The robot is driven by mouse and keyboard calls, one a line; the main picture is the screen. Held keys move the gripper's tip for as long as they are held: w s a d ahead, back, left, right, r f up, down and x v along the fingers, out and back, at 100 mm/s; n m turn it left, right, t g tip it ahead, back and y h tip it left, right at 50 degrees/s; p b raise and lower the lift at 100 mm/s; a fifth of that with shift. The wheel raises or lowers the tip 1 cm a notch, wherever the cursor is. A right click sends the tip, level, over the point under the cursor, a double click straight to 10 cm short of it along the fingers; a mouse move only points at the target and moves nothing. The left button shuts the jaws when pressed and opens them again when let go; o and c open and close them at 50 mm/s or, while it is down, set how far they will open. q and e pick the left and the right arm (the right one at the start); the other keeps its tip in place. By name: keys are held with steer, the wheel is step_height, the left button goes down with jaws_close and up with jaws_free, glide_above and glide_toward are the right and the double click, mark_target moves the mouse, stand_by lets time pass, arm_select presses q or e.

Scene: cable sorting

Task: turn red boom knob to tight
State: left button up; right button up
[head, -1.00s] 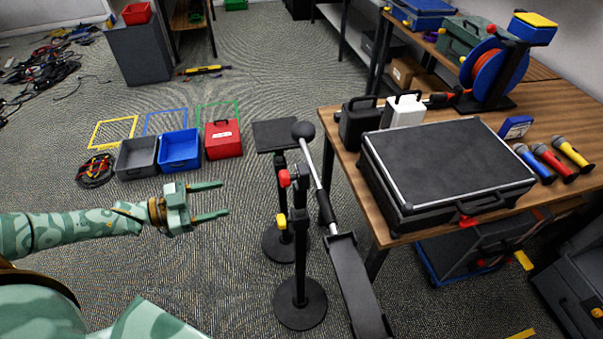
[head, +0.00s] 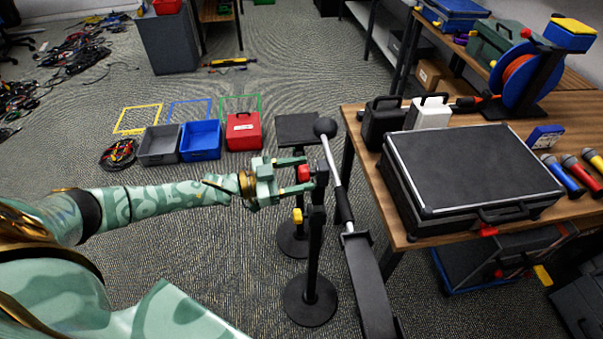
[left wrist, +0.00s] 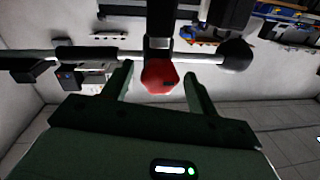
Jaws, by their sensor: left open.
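The red boom knob (head: 304,173) sits near the top of a black stand (head: 313,235) with a round base. It also shows in the left wrist view (left wrist: 160,76) as a red, many-sided knob. My left gripper (head: 305,174) is open, with one finger on each side of the knob. In the left wrist view the fingers (left wrist: 162,82) show gaps on both sides of the knob. The boom (head: 334,172) slopes past the stand with a dark ball-shaped end (head: 325,127). A yellow knob (head: 297,215) is lower on the stand. My right gripper is not in view.
A wooden table (head: 378,190) on the right holds a large black case (head: 475,165). A long black panel (head: 368,285) hangs at the boom's lower end. Grey (head: 160,158), blue (head: 200,154) and red (head: 243,143) containers stand on the floor behind my left gripper.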

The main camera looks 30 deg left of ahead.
arm_select(q)
steer(key=shift+w+d, duration=0.3)
steer(key=c, duration=1)
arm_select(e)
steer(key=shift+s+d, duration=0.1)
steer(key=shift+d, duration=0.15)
arm_select(q)
steer(key=shift+m, duration=0.3)
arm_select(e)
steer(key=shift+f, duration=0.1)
arm_select(q)
steer(key=m+b, duration=0.1)
steer(key=m, duration=0.3)
steer(key=shift+f+b, duration=0.1)
steer(key=shift+b, duration=0.2)
steer(key=m+h+b, duration=0.1)
steer(key=m+b, duration=0.1)
steer(key=m, duration=0.3)
steer(key=m+b, duration=0.3)
steer(key=m, duration=0.3)
steer(key=shift+f+h, duration=0.15)
steer(key=shift+h, duration=0.15)
steer(key=shift+m+g+h+b, duration=0.3)
steer(key=shift+m+b, duration=0.6)
steer(key=shift+m, duration=0.9)
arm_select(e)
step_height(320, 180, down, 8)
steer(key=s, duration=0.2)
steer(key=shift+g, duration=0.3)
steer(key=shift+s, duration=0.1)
